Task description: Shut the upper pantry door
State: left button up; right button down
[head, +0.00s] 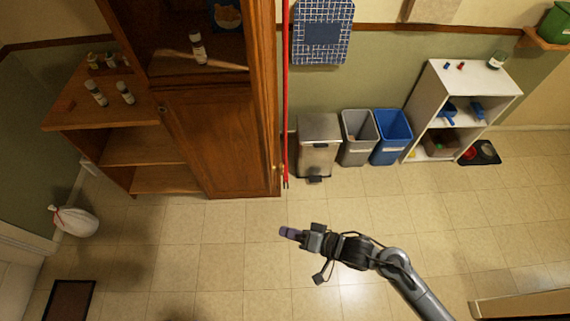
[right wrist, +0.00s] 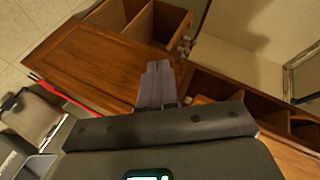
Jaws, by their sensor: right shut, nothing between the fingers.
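The tall wooden pantry (head: 215,140) stands at the left of centre in the head view. Its lower door is closed, and its upper compartment (head: 170,68) is open with its inside showing. The top is cut off by the picture edge. I cannot tell surely which wooden panel is the upper door. My right gripper (head: 287,232) is shut and empty, in front of the pantry near its lower right corner and apart from it. In the right wrist view, the shut fingers (right wrist: 157,80) show against the pantry's wood (right wrist: 90,62). My left gripper is not in view.
A bottle (head: 197,47) stands in the open compartment. A low wooden counter (head: 85,118) with bottles adjoins the pantry on the left. A red pole (head: 286,90), a bin (head: 318,145) and a white shelf (head: 425,95) stand to the right. The tiled floor is mostly clear.

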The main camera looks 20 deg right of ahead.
notch_tip(320, 180, down, 4)
jog(key=w+d+g+y+b, duration=0.2)
jog(key=w+d+y+b, duration=0.1)
jog(key=y+b, duration=0.1)
jog(key=w+d+r+g+y+b, duration=0.1)
jog(key=w+d+r+y+b, duration=0.1)
jog(key=w+d+r+b, duration=0.45)
jog(key=w+d+r+g+y+b, duration=0.1)
jog(key=w+d+r+b, duration=0.25)
jog(key=d, duration=0.55)
jog(key=r+p+x, duration=0.1)
jog(key=p+x, duration=0.1)
jog(key=x, duration=1.1)
jog(key=shift+w+a+r, duration=0.2)
jog(key=shift+w, duration=0.3)
